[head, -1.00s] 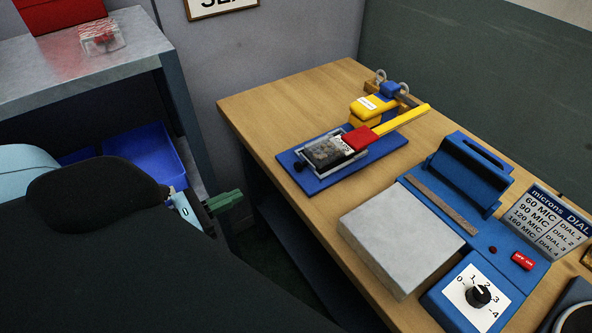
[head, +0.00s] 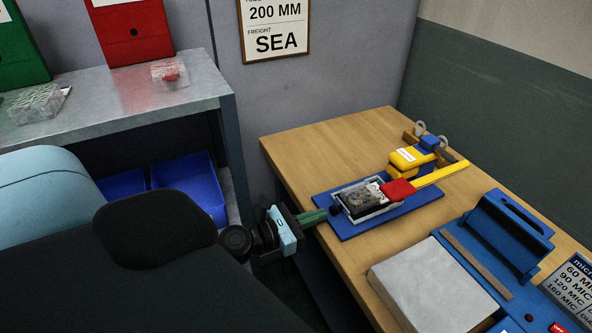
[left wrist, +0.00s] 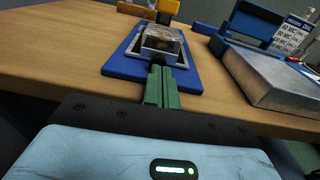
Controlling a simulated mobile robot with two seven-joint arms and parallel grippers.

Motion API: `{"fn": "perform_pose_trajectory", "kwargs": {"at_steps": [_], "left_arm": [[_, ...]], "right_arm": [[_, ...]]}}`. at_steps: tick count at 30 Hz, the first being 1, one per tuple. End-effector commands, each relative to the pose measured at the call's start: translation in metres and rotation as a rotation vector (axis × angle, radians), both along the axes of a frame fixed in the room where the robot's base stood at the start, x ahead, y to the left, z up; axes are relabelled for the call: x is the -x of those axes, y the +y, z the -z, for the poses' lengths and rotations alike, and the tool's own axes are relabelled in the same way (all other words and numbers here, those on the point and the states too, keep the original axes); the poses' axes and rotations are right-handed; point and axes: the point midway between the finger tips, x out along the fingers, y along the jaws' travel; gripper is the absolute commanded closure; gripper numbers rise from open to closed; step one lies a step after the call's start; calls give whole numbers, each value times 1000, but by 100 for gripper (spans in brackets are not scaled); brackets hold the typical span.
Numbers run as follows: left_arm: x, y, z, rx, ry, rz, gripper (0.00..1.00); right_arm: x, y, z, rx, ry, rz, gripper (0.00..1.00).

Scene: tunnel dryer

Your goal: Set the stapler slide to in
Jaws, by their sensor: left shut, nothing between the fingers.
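The stapler stands on a blue base plate (head: 352,229) on the wooden table. Its slide is a silver-framed tray (head: 366,202) with a dark, speckled load, and a small black knob (head: 336,210) on its near left end. A red block (head: 397,190) and a yellow lever (head: 440,175) are at the tray's far end. My left gripper (head: 325,215) has green fingers, shut and empty, with the tips right at the knob; I cannot tell if they touch. In the left wrist view the fingers (left wrist: 160,72) point at the tray end (left wrist: 160,48) and largely hide the knob. My right gripper is not in view.
A blue laminator-like machine (head: 508,235) with a grey slab (head: 432,278) stands to the right on the table. A metal shelf (head: 130,115) with red and green binders and blue bins (head: 190,188) is at the left. A yellow stapler part (head: 408,158) is behind.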

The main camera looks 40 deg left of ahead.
Motion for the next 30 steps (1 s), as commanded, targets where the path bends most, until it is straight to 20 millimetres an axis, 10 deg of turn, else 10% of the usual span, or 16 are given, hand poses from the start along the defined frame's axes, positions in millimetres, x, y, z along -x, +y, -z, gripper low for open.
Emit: {"fn": "perform_pose_trajectory", "kwargs": {"at_steps": [30], "left_arm": [[-55,-22,0,-1,-3,-1,100]], "right_arm": [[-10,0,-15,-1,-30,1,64]]}}
